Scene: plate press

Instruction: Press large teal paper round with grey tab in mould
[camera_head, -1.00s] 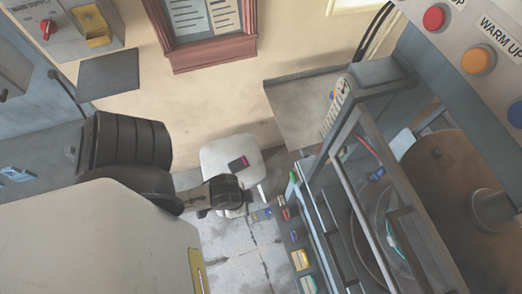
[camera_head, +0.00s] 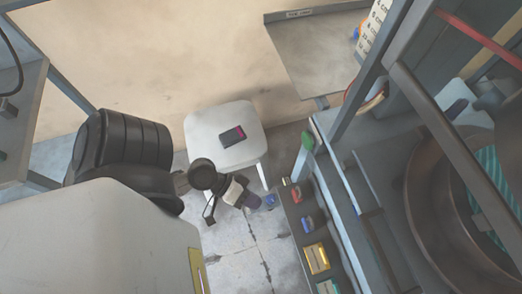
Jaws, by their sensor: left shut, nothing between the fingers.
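A teal ribbed surface (camera_head: 491,190), which looks like the teal paper round, shows inside a round brown metal bowl (camera_head: 420,200) at the right edge. A grey frame bar crosses in front of it and the picture edge cuts it off. I cannot make out a grey tab. My left gripper (camera_head: 248,198) hangs at the end of my left arm, between the white stool and the parts rail, well left of the bowl. It is small, shut and empty. My right gripper is not in view.
A white stool (camera_head: 205,127) with a dark phone-like object (camera_head: 232,135) stands by the wall. A rail with several coloured items (camera_head: 317,258) runs along the machine's left side. Grey frame bars (camera_head: 375,80) stand before the bowl. A grey shelf (camera_head: 310,55) is on the wall.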

